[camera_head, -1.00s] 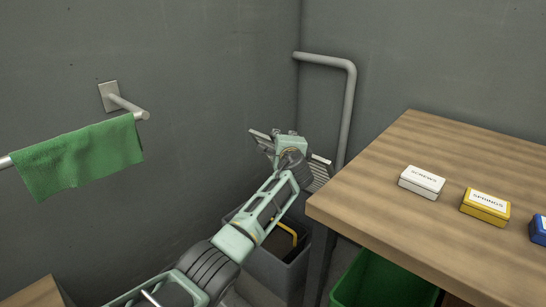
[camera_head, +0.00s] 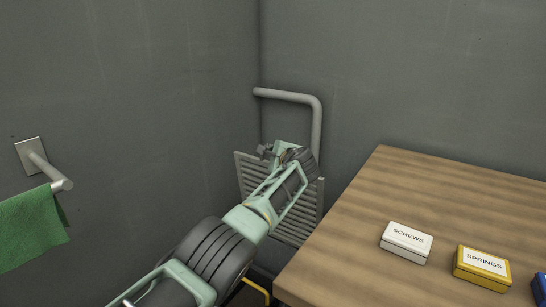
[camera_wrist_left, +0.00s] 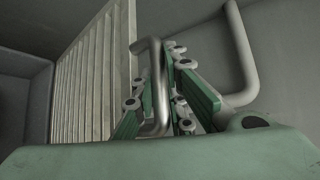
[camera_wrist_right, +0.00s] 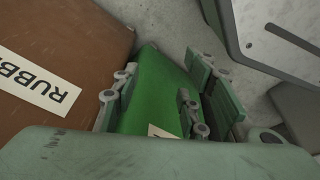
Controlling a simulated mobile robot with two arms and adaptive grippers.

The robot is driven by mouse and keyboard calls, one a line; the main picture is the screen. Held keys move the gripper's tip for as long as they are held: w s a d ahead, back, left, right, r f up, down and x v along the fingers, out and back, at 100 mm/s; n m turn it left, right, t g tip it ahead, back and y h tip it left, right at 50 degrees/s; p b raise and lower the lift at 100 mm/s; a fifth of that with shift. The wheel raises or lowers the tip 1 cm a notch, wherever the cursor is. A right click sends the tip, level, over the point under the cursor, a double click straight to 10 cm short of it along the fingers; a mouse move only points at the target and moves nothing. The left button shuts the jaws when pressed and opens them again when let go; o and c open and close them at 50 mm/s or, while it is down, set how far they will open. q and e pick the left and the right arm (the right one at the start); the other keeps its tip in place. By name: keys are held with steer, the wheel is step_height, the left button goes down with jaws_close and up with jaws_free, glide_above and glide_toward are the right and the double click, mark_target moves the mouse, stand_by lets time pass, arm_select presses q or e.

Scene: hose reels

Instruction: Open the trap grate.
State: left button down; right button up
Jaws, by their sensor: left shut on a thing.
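The trap grate is a grey slatted panel (camera_head: 297,228) in the wall corner; its slatted face stands steeply raised, partly hidden by my left arm. In the left wrist view the slats (camera_wrist_left: 95,75) fill the left middle. A bent metal handle (camera_wrist_left: 158,90) stands out from the panel. My left gripper (camera_wrist_left: 158,112) is shut on this handle, one finger on each side; in the head view the gripper (camera_head: 283,152) is at the grate's upper part. My right gripper (camera_wrist_right: 153,105) shows only in its wrist view, fingers apart, over a green thing (camera_wrist_right: 158,82).
A wooden bench (camera_head: 360,215) stands at the right with a white screws box (camera_head: 406,242) and yellow springs box (camera_head: 482,267). A grey pipe (camera_head: 317,125) bends behind the grate. A green towel (camera_head: 30,230) hangs at left. A brown labelled box (camera_wrist_right: 60,50) is by my right gripper.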

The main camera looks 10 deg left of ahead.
arm_select(q)
steer(key=shift+d+r, duration=0.1)
steer(key=shift+r, duration=0.05)
steer(key=c, duration=1.8)
jaws_free()
steer(key=shift+o, duration=0.2)
steer(key=shift+s+d, duration=0.3)
steer(key=shift+s, duration=0.1)
steer(key=v, duration=0.6)
steer(key=shift+s+r, duration=0.25)
steer(key=shift+s, duration=0.05)
